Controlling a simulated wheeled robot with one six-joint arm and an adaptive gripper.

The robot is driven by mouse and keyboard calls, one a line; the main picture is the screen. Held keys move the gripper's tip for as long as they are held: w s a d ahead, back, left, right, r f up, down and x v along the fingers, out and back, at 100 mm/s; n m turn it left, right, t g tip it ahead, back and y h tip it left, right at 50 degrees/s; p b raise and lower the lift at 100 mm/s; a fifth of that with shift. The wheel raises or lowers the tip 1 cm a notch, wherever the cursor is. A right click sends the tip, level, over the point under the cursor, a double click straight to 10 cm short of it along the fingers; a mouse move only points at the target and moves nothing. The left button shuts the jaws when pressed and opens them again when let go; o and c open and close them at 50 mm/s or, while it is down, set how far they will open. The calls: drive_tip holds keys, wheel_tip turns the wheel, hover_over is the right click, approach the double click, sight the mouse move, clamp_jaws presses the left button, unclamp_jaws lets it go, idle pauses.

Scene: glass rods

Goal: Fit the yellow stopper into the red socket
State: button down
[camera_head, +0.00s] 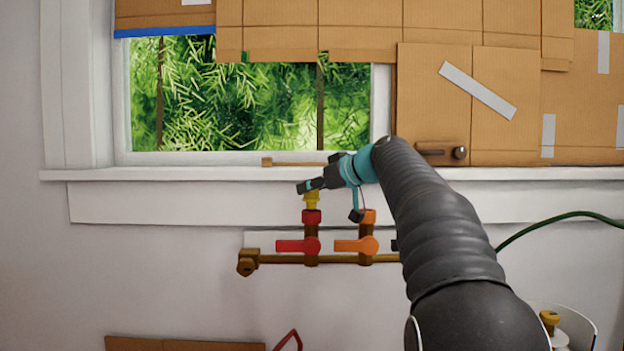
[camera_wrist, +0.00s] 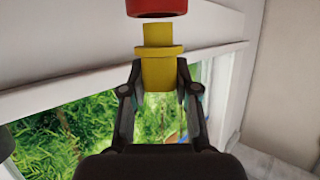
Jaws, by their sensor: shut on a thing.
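The yellow stopper (camera_head: 311,199) is upright just above the red socket (camera_head: 312,216). My gripper (camera_head: 305,187) is shut on the stopper's upper part from the side. In the wrist view, the stopper (camera_wrist: 157,68) sits between both fingers of my gripper (camera_wrist: 158,82), with its narrower end and flange showing. That end points towards the red socket (camera_wrist: 156,8) at the top edge, with a thin gap visible between them. The head view does not clearly show whether they touch. The socket's opening is hidden.
The red socket tops a brass pipe (camera_head: 330,259) with a red valve handle (camera_head: 292,246). To its right are an orange socket (camera_head: 368,216) and an orange handle (camera_head: 356,246). A white window sill (camera_head: 200,174) runs behind. A green hose (camera_head: 545,220) hangs at right.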

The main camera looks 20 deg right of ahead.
drive_tip(key=shift+f, duration=0.6)
drive_tip(key=shift+f+b, duration=0.6)
drive_tip(key=shift+b, duration=0.4)
idle(1.2)
drive_tip(key=c, duration=1.2)
unclamp_jaws()
drive_tip(key=shift+o, duration=0.2)
drive_tip(key=shift+s, duration=0.1)
drive_tip(key=b+v, duration=0.1)
drive_tip(key=v, duration=1)
drive_tip(key=shift+b, duration=0.3)
drive_tip(key=shift+a, duration=0.1)
